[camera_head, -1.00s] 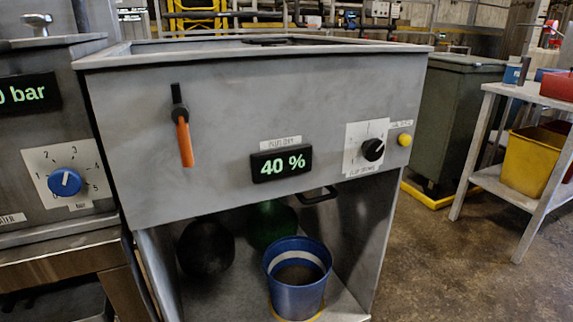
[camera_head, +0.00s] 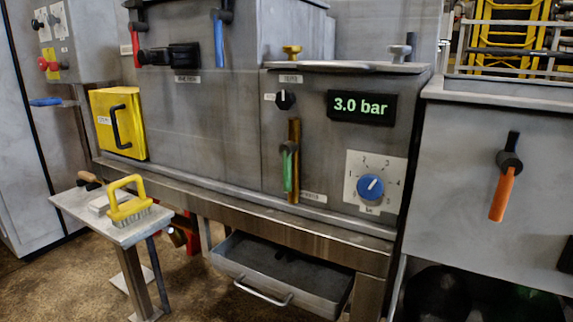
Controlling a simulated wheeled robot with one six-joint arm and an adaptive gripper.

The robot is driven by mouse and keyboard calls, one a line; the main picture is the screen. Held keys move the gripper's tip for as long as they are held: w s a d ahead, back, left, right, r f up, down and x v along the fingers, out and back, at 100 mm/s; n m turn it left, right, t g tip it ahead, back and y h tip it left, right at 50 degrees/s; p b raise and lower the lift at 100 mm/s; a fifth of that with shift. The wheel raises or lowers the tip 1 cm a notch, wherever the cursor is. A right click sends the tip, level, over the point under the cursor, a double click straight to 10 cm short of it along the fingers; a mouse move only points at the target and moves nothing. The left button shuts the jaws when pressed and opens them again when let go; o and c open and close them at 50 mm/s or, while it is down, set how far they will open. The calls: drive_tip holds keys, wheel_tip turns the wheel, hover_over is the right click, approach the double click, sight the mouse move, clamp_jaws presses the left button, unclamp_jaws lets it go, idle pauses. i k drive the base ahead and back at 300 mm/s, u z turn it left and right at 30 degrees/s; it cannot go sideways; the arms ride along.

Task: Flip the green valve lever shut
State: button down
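The green valve lever (camera_head: 288,170) hangs straight down from a dark pivot in the middle of the view. It lies in front of a vertical brass-coloured pipe (camera_head: 295,130), in line with it. Both are on the grey machine panel that carries the 3.0 bar display (camera_head: 361,107) and the blue knob (camera_head: 370,188). A small label sits just right of the lever's lower end; its text is too small to read. My gripper is not in view.
An orange lever (camera_head: 502,195) hangs on the right-hand machine. A blue lever (camera_head: 218,42) and a red lever (camera_head: 136,44) are upper left. An open drawer (camera_head: 285,272) juts out below the panel. A small table (camera_head: 110,225) with a yellow brush (camera_head: 126,206) stands at left.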

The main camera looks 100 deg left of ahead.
sight(288, 149)
drive_tip(key=u, duration=1.7)
drive_tip(key=k, duration=0.2)
drive_tip(key=u, duration=1.5)
